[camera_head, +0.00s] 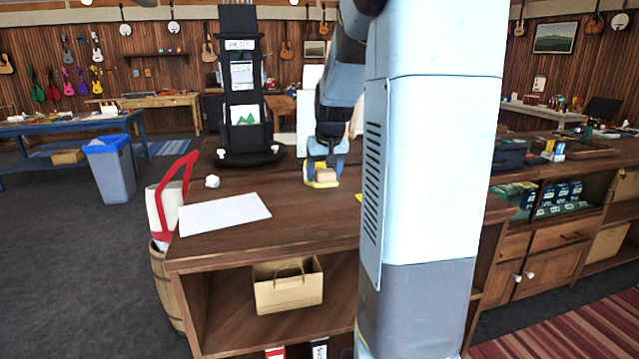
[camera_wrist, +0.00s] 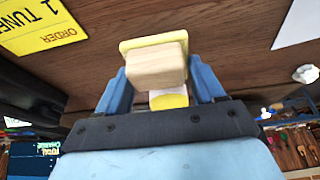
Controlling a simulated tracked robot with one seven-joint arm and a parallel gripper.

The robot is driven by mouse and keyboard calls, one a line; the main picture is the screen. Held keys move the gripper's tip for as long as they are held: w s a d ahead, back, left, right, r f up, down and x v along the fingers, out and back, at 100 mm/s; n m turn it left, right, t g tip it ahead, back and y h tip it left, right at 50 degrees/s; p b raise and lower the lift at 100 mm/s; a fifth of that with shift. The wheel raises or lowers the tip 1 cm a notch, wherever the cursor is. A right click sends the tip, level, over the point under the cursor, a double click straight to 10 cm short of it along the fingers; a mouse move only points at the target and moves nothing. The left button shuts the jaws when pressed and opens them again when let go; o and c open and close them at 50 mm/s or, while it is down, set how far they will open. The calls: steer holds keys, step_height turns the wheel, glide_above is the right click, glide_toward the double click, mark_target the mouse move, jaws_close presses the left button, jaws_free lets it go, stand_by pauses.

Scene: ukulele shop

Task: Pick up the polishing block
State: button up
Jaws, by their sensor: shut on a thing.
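The polishing block (camera_head: 327,175) is a small tan block with a yellow part along its edge, above the dark wooden counter. In the wrist view, the polishing block (camera_wrist: 158,66) sits between the two blue fingers of my gripper (camera_wrist: 158,80), with yellow showing behind it and below it. My gripper (camera_head: 321,170) points down at the counter in the head view and is shut on the block. I cannot tell whether the block touches the counter or is slightly lifted.
The wooden counter (camera_head: 290,222) holds a white sheet (camera_head: 225,212), a crumpled white ball (camera_head: 212,181) and a black display stand (camera_head: 241,100). A yellow order note (camera_wrist: 40,22) lies near my gripper. A paper bag (camera_head: 288,290) stands on the shelf below. My arm hides part of the counter.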

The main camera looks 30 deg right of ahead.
mark_target(326, 172)
steer(key=s+r, duration=0.2)
steer(key=s+a+r, duration=0.1)
steer(key=s+r, duration=0.1)
steer(key=r, duration=0.1)
steer(key=shift+s+a+r, duration=0.1)
steer(key=shift+a+r, duration=0.05)
steer(key=s+a+r, duration=0.2)
steer(key=s+r, duration=0.1)
steer(key=s, duration=0.5)
steer(key=shift+s+a+r, duration=0.2)
steer(key=shift+s+r, duration=0.05)
steer(key=shift+r, duration=0.05)
steer(key=o, duration=0.6)
steer(key=shift+c, duration=0.2)
steer(key=c, duration=0.3)
steer(key=shift+c, duration=0.3)
